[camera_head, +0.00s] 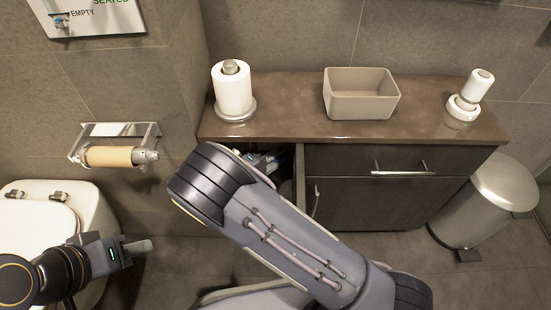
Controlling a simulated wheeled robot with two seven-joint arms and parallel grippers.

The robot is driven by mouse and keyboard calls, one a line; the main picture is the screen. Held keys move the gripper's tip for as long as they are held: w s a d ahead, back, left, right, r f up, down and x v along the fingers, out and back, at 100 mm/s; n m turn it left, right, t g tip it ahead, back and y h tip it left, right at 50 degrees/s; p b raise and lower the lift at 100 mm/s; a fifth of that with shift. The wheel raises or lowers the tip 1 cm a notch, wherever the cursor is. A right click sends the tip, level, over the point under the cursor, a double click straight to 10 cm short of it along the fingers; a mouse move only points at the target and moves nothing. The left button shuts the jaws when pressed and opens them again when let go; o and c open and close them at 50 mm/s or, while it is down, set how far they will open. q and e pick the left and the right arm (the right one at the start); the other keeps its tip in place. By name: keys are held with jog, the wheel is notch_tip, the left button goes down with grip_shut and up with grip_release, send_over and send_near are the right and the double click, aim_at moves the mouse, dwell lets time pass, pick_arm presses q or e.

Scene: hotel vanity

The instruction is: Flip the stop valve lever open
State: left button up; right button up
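No stop valve lever can be made out. My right arm crosses the middle of the view, and its wrist end covers most of the open left bay of the vanity cabinet (340,160). Small silver and bluish parts (266,161) show at the bay just past my wrist; I cannot tell whether they are valve or gripper. My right gripper's fingers are hidden or not distinguishable. My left gripper (138,247) is at lower left, in front of the toilet and away from the cabinet. Its light fingertips point right, and any gap between them does not show.
A paper roll on a stand (232,92), a beige bin (360,95) and a white dispenser (470,97) stand on the brown counter (290,110). A nearly empty roll holder (110,155) is on the left wall. A metal trash can (487,205) stands right of the cabinet.

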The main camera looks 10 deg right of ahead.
grip_shut()
